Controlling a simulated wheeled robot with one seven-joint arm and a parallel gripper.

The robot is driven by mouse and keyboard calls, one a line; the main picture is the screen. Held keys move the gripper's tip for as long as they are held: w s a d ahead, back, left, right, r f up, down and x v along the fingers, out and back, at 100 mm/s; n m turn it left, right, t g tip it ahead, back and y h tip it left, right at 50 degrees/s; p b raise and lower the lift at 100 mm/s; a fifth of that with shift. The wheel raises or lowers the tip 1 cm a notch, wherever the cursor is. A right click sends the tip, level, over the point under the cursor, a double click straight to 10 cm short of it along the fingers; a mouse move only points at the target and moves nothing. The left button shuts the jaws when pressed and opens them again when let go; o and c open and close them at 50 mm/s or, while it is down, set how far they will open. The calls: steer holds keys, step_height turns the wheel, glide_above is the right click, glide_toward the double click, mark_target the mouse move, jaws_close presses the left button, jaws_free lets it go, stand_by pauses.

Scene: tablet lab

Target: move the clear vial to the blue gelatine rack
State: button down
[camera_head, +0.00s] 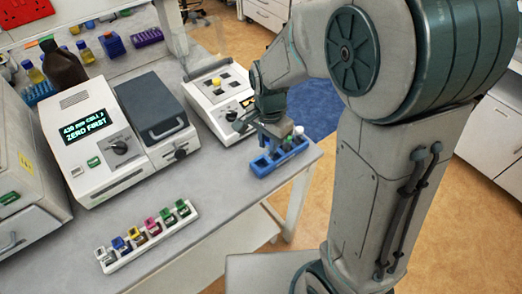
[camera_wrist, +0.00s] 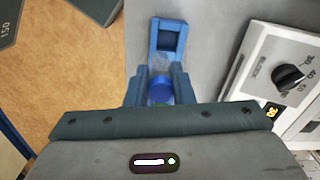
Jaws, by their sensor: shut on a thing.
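The blue gelatine rack (camera_head: 263,168) stands at the right front edge of the bench. One empty square well of the rack (camera_wrist: 153,45) shows in the wrist view. My gripper (camera_head: 270,140) is above the rack, pointing down. In the wrist view my gripper (camera_wrist: 160,88) is shut on a small, partly see-through thing, which seems to be the clear vial (camera_wrist: 160,69). The vial is mostly hidden by the fingers, and I cannot tell whether its base is inside a well. Blue shows between the fingers.
A vial with a white top (camera_head: 298,131) is at the rack's right end. A white rack (camera_head: 150,250) with several coloured-top vials stands at the front left. A meter with a display (camera_head: 95,140) and a dial instrument (camera_head: 213,100) stand behind. The bench between is clear.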

steer(key=shift+a+f+p, duration=0.15)
steer(key=shift+a+f, duration=0.1)
steer(key=shift+f, duration=0.6)
steer(key=shift+a+f+p, duration=0.1)
steer(key=shift+a+f, duration=0.2)
steer(key=shift+f, duration=0.55)
steer(key=shift+a+f+p, duration=0.15)
steer(key=shift+a+f, duration=0.1)
steer(key=shift+f, duration=0.6)
steer(key=shift+f, duration=0.15)
steer(key=c, duration=1.3)
jaws_free()
steer(key=shift+o, duration=0.2)
